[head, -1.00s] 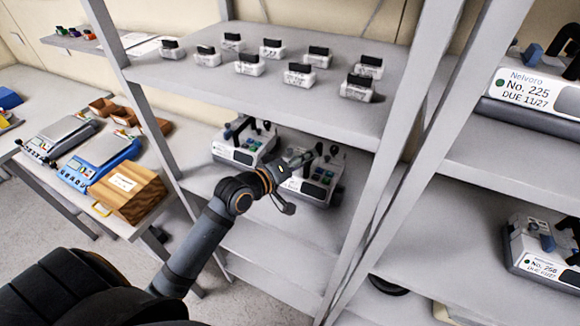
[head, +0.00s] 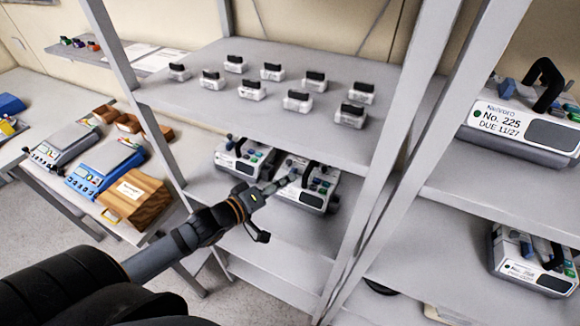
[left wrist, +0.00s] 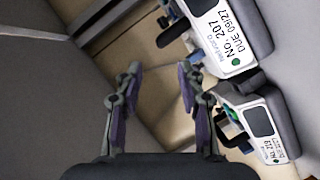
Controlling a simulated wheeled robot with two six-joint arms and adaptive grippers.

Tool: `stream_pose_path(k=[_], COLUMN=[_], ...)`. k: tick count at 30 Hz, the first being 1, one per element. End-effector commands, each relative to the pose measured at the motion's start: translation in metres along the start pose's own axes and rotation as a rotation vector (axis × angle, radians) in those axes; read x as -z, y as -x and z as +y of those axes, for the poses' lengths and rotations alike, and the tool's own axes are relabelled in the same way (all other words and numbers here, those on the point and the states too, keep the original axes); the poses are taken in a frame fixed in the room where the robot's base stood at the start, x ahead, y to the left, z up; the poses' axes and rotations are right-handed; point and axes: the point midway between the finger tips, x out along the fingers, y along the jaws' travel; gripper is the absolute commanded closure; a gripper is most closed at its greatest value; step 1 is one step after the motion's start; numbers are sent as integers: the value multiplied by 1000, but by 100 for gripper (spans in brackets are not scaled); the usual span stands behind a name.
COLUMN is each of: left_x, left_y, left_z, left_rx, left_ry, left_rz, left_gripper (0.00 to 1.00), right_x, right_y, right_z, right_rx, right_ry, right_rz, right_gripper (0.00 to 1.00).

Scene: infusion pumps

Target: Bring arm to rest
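My left arm comes in from the lower left of the head view. My left gripper (head: 277,209) is at its end, with its fingers spread and nothing between them. It is in front of the middle shelf, where two white infusion pumps (head: 241,157) (head: 312,190) stand; one finger overlaps the right pump in the picture, and I cannot tell if they touch. In the left wrist view the gripper (left wrist: 160,75) is open and empty. A pump labelled No. 207 (left wrist: 228,35) and another pump (left wrist: 262,125) are to its right there. My right gripper is not in view.
Several small white units with black tops (head: 298,101) stand on the upper shelf (head: 205,105). Grey rack posts (head: 385,170) flank the shelf opening. Pump No. 225 (head: 525,130) is on the right rack.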

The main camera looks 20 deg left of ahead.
Motion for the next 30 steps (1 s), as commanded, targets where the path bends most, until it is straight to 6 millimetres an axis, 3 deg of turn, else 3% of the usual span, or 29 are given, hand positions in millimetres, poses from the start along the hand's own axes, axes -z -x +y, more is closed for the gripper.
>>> stream_pose_path(k=[7,11,15,18,27,30], left_x=[-2,-14,-37,-53,-104,-121], left_y=[0,9,35,56,124,107], left_z=[-7,-42,-81,-98,-116,-159], left_rx=[44,263,523,642,791,803], left_ry=[-39,-235,-469,-584,-779,-776], left_rz=[4,-27,-179,-318,-791,-803], left_gripper=[61,61,61,61,61,61], right_x=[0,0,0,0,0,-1], right_y=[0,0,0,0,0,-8], right_z=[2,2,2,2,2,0], right_rx=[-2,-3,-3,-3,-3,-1], right_ry=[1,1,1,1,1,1], right_rz=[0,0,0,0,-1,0], right_gripper=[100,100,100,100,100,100])
